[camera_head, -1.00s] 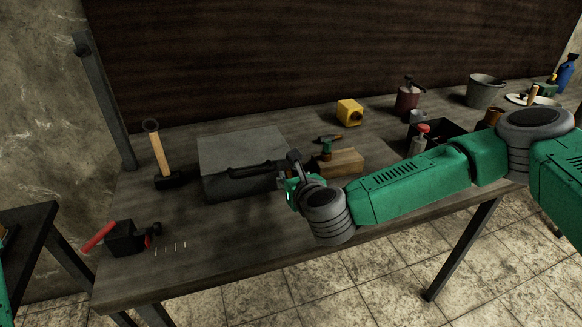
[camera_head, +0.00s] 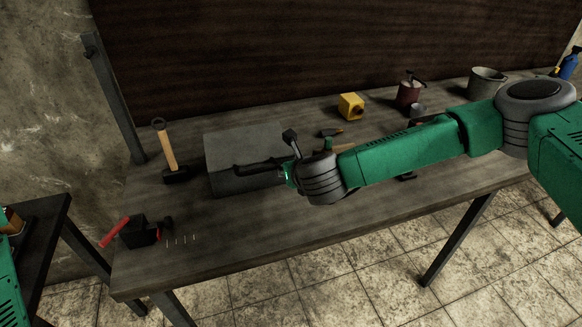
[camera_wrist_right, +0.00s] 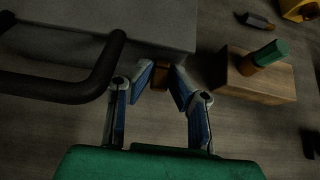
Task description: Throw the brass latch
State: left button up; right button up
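A grey box (camera_head: 232,150) with a black bar handle (camera_head: 258,166) stands on the workbench; the handle also shows in the right wrist view (camera_wrist_right: 100,78). A small brown-orange piece, likely the brass latch (camera_wrist_right: 160,77), shows at the box's near edge in the right wrist view. My right gripper (camera_wrist_right: 164,70) is partly open, its blue-padded fingers on either side of this piece; contact cannot be told. In the head view the right gripper (camera_head: 291,174) is at the box's right end, its fingers mostly hidden. My left gripper is not in view.
A wooden block with a green-handled tool (camera_wrist_right: 262,75) lies right of the gripper. A hammer (camera_head: 172,165) stands left of the box. A black item with a red handle (camera_head: 137,232) is at front left. A yellow block (camera_head: 350,106) sits behind. The front bench strip is mostly clear.

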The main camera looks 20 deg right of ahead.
jog(key=o, duration=0.4)
jog(key=shift+w, duration=0.1)
jog(key=shift+c, duration=0.2)
jog(key=shift+r, duration=0.1)
jog(key=v, duration=1.1)
jog(key=shift+s, duration=0.35)
jog(key=shift+d+r, duration=0.1)
jog(key=shift+r, duration=0.05)
